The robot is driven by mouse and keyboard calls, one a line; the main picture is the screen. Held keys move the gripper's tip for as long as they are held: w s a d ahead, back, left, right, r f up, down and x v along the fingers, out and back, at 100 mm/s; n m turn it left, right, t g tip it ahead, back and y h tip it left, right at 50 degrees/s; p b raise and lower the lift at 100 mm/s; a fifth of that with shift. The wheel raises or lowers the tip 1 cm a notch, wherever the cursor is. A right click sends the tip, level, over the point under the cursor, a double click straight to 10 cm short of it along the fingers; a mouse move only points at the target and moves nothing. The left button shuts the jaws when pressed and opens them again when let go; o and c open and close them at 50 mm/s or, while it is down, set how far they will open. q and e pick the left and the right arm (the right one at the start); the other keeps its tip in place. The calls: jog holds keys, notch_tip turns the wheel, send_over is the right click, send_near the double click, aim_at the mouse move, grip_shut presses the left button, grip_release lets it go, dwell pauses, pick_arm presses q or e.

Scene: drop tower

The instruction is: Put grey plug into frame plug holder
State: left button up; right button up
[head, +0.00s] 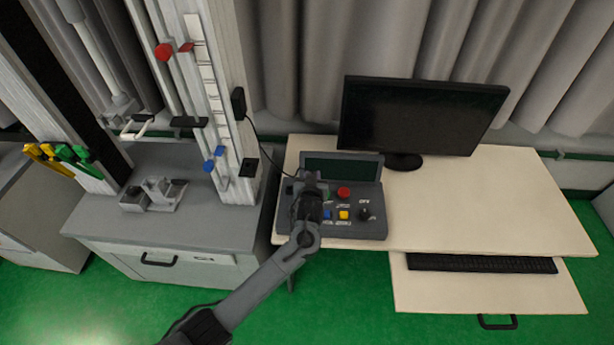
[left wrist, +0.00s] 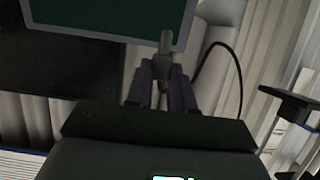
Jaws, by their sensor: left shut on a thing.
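My left gripper (head: 308,180) is over the left part of the grey control console, in front of its green screen. In the left wrist view its two dark fingers (left wrist: 163,88) are shut on a slim grey plug (left wrist: 165,50), which points up past the fingertips with the screen edge behind it. In the head view the plug is not clear, hidden by or blended with the gripper. A black socket block (head: 238,103) sits on the right side of the tower frame, and a black square piece (head: 249,167) lower down; which one is the plug holder I cannot tell. My right gripper is not in view.
The control console (head: 375,215) with coloured buttons stands on the pale desk (head: 480,210). A monitor (head: 420,115) stands behind it. A black cable (head: 262,148) runs from the frame's block towards the console. The tower frame (head: 220,120) rises left of the desk.

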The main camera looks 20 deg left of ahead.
pick_arm(q)
jog(key=shift+s+a+r+p, duration=1.05)
jog(key=shift+a+r, duration=0.25)
jog(key=shift+a, duration=1.85)
jog(key=shift+s+a+r+p, duration=0.9)
jog(key=shift+s+a+r, duration=0.35)
jog(key=shift+a, duration=1.9)
jog(key=shift+s+a+r+p, duration=1)
jog(key=shift+a+r, duration=0.4)
jog(key=shift+a, duration=1.75)
jog(key=shift+f+b, duration=0.35)
jog(key=shift+f, duration=0.45)
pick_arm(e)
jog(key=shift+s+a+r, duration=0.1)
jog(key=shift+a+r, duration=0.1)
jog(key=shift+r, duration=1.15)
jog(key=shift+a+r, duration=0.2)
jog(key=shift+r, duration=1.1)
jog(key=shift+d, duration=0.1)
pick_arm(q)
jog(key=shift+f, duration=0.2)
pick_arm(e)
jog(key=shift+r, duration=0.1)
pick_arm(q)
jog(key=o, duration=0.9)
